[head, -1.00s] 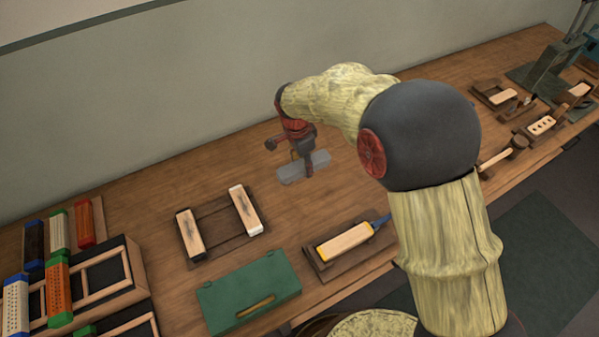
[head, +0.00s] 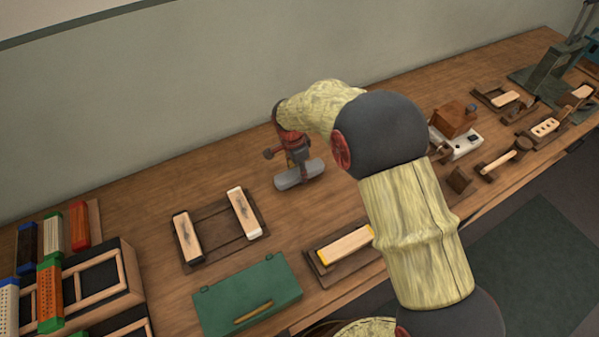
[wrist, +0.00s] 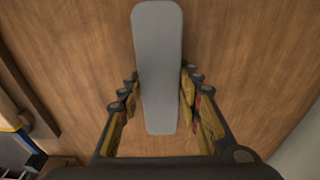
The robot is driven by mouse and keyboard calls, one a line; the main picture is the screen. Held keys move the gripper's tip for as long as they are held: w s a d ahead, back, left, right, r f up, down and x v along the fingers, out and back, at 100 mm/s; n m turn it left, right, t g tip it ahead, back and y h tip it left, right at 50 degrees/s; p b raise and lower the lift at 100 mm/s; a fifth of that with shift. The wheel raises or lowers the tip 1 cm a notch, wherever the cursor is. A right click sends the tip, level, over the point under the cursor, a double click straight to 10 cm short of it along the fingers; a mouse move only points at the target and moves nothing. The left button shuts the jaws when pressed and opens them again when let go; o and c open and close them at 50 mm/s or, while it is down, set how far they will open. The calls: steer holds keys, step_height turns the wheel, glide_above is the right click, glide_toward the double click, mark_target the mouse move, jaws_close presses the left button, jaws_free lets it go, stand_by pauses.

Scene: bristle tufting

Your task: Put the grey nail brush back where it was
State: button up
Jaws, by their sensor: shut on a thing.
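The grey nail brush (head: 299,175) is a long smooth bar with rounded ends. In the head view it is above the rear middle of the table. My gripper (head: 297,160) points down and is shut on it. In the wrist view the brush (wrist: 157,60) lies lengthwise between the two fingers of my gripper (wrist: 158,95), with bare wood behind it. I cannot tell whether the brush touches the table; its underside is hidden.
A dark wooden rack (head: 221,228) with two pale blocks and an empty middle lies left of the brush. A green case (head: 248,294) and a yellow-edged block (head: 346,245) are nearer the front. Colourful brushes stand far left. A brown box (head: 455,118) stands right. Bare table surrounds the brush.

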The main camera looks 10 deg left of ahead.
mark_target(296, 173)
steer(key=shift+f, duration=0.15)
steer(key=o, duration=1.1)
steer(key=r+p, duration=0.1)
steer(key=r, duration=0.3)
steer(key=r+p, duration=0.1)
steer(key=r, duration=0.3)
steer(key=s+a+r+p, duration=0.1)
steer(key=r, duration=0.3)
steer(key=shift+a+r, duration=0.1)
